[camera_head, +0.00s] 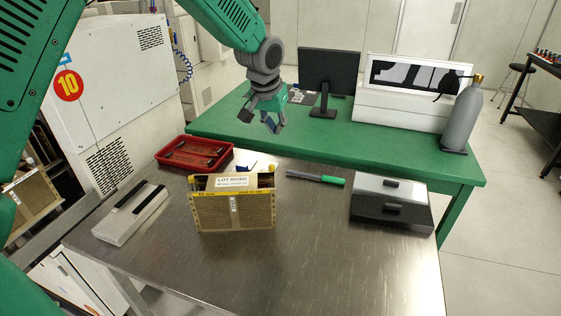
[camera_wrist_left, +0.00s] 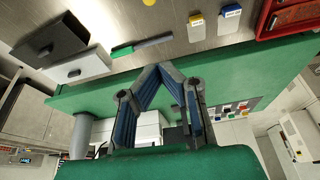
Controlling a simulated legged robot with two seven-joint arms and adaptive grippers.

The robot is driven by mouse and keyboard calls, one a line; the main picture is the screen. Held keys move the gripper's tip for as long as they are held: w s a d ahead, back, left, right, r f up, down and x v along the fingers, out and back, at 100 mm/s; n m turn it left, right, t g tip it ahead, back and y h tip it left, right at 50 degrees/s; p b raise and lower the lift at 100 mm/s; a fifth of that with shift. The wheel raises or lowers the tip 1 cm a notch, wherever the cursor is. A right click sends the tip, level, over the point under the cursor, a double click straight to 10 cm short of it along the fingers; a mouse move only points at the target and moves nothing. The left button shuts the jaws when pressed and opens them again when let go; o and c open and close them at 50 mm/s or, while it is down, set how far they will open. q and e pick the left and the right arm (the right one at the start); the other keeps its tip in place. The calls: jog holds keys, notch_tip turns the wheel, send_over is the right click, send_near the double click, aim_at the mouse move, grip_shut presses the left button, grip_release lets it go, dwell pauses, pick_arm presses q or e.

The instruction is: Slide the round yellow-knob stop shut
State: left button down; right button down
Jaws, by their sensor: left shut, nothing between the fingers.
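A box-like magazine (camera_head: 235,211) with slotted, yellow-edged sides and a white lot label stands upright on the steel table. A small yellowish knob (camera_head: 191,181) shows at its upper left corner, too small to tell how the stop sits. A round yellow shape (camera_wrist_left: 207,2), possibly a knob, is cut off by the top edge of the left wrist view. My left gripper (camera_head: 266,116) is shut and empty, high above the back of the table, behind and above the magazine. Its fingertips meet in the left wrist view (camera_wrist_left: 149,80). My right gripper is out of view.
A red tray (camera_head: 228,149), a pale case with black strips (camera_head: 120,230), a green-ended pen (camera_head: 315,178) and a grey-black box (camera_head: 392,215) surround the magazine. Blue (camera_wrist_left: 196,28) and yellow (camera_wrist_left: 230,18) labelled blocks lie behind it. A monitor (camera_head: 330,70) stands on the green bench.

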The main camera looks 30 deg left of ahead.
pick_arm(q)
notch_tip(320, 180, down, 10)
jog(key=p, duration=0.1)
jog(key=shift+s+r+p, duration=0.2)
jog(key=shift+s+p, duration=0.1)
jog(key=shift+p, duration=0.05)
jog(key=shift+d, duration=0.1)
dwell(0.4)
